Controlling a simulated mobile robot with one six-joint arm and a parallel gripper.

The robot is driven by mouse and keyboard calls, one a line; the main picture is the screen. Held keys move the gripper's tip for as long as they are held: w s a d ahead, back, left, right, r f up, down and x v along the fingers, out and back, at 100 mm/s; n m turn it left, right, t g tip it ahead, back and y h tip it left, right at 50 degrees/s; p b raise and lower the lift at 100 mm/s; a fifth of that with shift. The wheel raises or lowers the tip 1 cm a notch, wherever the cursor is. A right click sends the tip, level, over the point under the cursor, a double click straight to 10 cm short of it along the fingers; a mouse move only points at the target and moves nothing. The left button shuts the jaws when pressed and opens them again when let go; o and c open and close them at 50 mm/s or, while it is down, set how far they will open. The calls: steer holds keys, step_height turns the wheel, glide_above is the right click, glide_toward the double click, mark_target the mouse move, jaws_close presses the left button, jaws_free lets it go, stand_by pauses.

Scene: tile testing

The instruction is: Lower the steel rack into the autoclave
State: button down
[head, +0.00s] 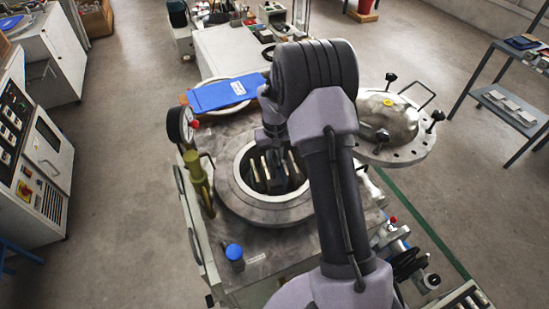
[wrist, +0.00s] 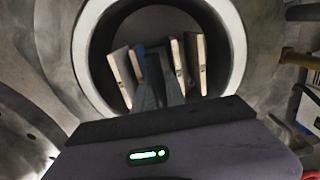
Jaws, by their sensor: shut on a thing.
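The autoclave (head: 238,200) stands open, its round mouth facing up; its pale rim (wrist: 238,50) rings the wrist view. The steel rack carries several upright cream tiles (wrist: 194,65), which also show inside the mouth in the head view (head: 266,168). The rack's metal frame is mostly hidden by the tiles, my gripper and shadow. My gripper (wrist: 160,92) points down into the mouth and is shut on the rack between the tiles. The tiles look clear of the rim on both sides. How far the rack is from the chamber floor cannot be seen.
The domed lid (head: 385,120) with its knobs is swung out to the right of the mouth. A pressure gauge (head: 181,125) and brass valve (head: 196,172) stand close on the left. A blue-capped fitting (head: 234,252) is in front. A blue folder (head: 225,92) lies behind.

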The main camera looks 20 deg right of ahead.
mark_target(275, 178)
steer(key=shift+f+b, duration=2.05)
steer(key=shift+f, duration=1.25)
steer(key=shift+f+b, duration=0.3)
steer(key=shift+f, duration=1.45)
steer(key=c, duration=1.3)
jaws_free()
step_height(275, 178, up, 20)
steer(key=p, duration=1.4)
steer(key=shift+f, duration=0.1)
